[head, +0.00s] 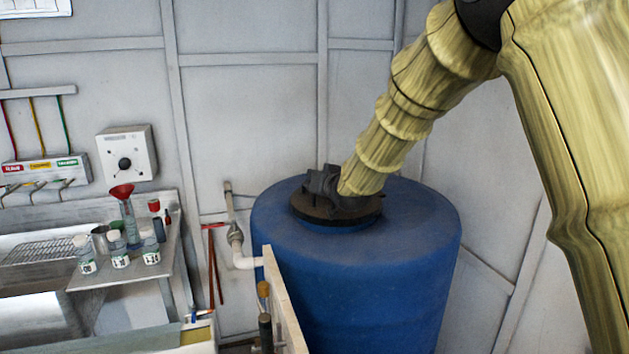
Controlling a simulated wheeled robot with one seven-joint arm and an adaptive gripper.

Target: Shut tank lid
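The large blue tank (350,265) stands in the corner of the room. Its dark round lid (315,212) lies flat over the opening on the tank top, as far as I can see. My arm comes down from the upper right. My gripper (328,190) is at the lid, over its middle, and seems to touch it or hover just above it. The fingers are dark against the dark lid, so I cannot tell whether they are open or shut. Part of the lid is hidden behind my gripper.
A metal bench (120,270) with several bottles, a red funnel (122,191) and a sink stands at the left. A white pipe (245,261) and a pale panel (285,305) stand close to the tank's left side. Walls are close behind the tank.

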